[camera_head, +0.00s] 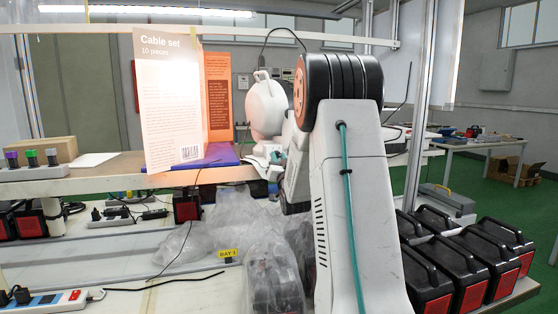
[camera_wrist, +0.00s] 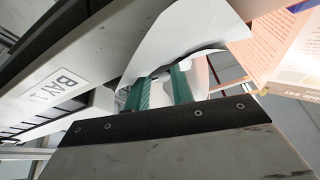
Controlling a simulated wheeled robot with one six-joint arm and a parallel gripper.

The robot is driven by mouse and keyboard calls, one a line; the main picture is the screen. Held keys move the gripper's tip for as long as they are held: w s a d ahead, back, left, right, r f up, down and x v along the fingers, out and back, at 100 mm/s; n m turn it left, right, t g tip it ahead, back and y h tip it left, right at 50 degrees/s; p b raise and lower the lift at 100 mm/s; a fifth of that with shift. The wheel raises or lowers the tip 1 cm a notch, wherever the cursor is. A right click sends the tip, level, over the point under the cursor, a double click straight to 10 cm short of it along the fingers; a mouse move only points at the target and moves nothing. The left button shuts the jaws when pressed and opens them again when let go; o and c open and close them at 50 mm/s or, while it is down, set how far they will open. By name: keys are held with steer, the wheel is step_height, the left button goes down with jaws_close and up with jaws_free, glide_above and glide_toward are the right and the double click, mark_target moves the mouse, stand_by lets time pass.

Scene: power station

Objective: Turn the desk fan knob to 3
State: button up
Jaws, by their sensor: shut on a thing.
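The white desk fan (camera_head: 266,104) stands on the upper shelf, right of the tall cards, with its rounded housing in view. My gripper (camera_head: 278,158) is low at the fan's base, partly hidden by my arm.
A "Cable set" card (camera_head: 168,100) and an orange card (camera_head: 218,98) stand close left of the fan on a blue folder (camera_head: 222,157). Clear plastic bags (camera_head: 235,225) lie below. Black and red cases (camera_head: 455,262) stand at the right.

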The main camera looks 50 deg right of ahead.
steer(key=o, duration=1)
steer(key=v, duration=0.7)
steer(key=shift+s+a+f, duration=0.15)
steer(key=shift+s, duration=0.2)
